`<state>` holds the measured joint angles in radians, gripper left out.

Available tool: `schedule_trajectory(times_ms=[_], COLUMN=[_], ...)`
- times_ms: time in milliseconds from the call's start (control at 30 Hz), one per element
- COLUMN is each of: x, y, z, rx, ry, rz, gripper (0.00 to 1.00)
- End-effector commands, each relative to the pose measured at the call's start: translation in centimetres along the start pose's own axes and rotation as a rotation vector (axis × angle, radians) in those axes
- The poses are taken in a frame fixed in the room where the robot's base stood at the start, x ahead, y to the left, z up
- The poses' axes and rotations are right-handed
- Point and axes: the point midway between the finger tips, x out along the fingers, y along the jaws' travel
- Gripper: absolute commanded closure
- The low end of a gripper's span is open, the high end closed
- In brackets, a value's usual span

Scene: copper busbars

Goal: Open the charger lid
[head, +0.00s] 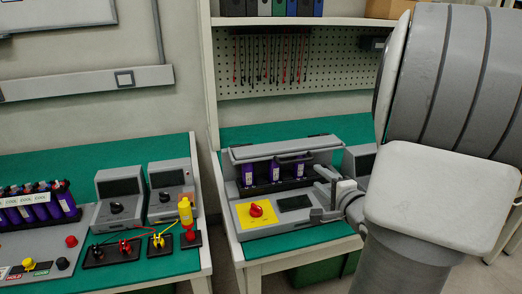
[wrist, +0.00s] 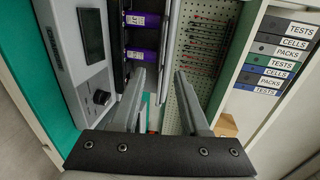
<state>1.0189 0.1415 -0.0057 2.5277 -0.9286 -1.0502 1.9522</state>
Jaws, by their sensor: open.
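The charger (head: 275,222) is a grey box on the green bench top at the right of the head view. Its lid (head: 285,147) is a long grey panel along the back edge, raised clear of the bay, with purple cells showing below it. A dark handle shows near the lid's front. In the wrist view the lid (wrist: 172,40) is a long grey strip beside the cells. My gripper (head: 320,193) is at the charger's right end, open and empty. In the wrist view its fingertips (wrist: 160,74) straddle the line of the strip; contact cannot be told.
Purple cells (head: 247,174) stand in the dark bay. A yellow plate with a red knob (head: 256,210) and a dark screen are on the charger's front. A pegboard (head: 300,62) with hanging leads is behind. The left bench holds two grey meters (head: 119,196) and a cell rack.

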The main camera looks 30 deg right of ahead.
Motion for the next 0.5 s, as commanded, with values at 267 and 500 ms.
schedule_trajectory(times_ms=[267, 500], x=[6.2, 11.2], y=[0.4, 0.3], z=[0.1, 0.0], rx=[-0.002, -0.002], ry=[-0.003, 0.000], rz=[-0.001, -0.001], gripper=[0.55, 0.55])
